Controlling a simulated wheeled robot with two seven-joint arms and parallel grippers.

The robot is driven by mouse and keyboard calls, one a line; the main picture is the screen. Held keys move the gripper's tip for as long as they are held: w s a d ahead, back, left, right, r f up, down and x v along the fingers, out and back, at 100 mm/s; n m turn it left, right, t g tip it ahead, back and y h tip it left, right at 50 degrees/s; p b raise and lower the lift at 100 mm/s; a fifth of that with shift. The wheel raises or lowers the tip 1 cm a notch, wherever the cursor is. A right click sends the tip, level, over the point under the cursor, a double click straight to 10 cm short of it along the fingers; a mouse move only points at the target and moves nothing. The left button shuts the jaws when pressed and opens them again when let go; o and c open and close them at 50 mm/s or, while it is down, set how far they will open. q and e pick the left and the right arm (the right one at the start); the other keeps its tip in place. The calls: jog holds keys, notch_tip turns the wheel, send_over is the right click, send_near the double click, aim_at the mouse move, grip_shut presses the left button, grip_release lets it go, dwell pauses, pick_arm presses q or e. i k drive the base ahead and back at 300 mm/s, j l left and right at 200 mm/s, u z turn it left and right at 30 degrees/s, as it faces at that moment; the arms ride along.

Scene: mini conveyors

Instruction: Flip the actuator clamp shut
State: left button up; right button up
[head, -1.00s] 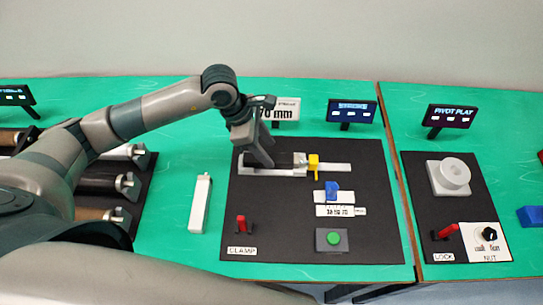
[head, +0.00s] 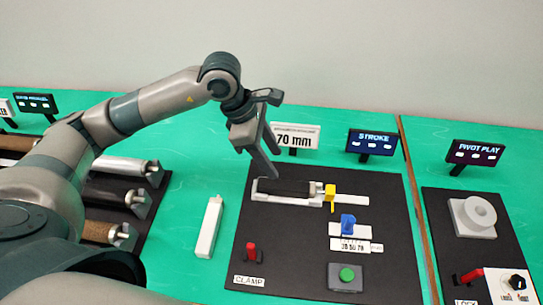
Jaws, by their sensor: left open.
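The clamp lever (head: 251,251) is a small red handle on a dark base, standing upright at the front left of the black mat, behind the CLAMP label (head: 248,281). A dark cylindrical actuator (head: 290,188) lies in a light cradle (head: 272,198) at the back of the mat, its silvery end facing a yellow block (head: 330,197). My left gripper (head: 264,168) is open and empty, pointing down above and behind the left end of the cradle, well away from the red lever. My right gripper is not in view.
A blue slider (head: 348,223) and a green button (head: 347,273) are right of the lever. A white bar (head: 210,227) lies left of the mat. A 70 mm sign (head: 296,138) and a STROKE display (head: 371,143) stand behind. The mat around the lever is clear.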

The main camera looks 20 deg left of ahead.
aim_at(250, 247)
jog(key=k, duration=2)
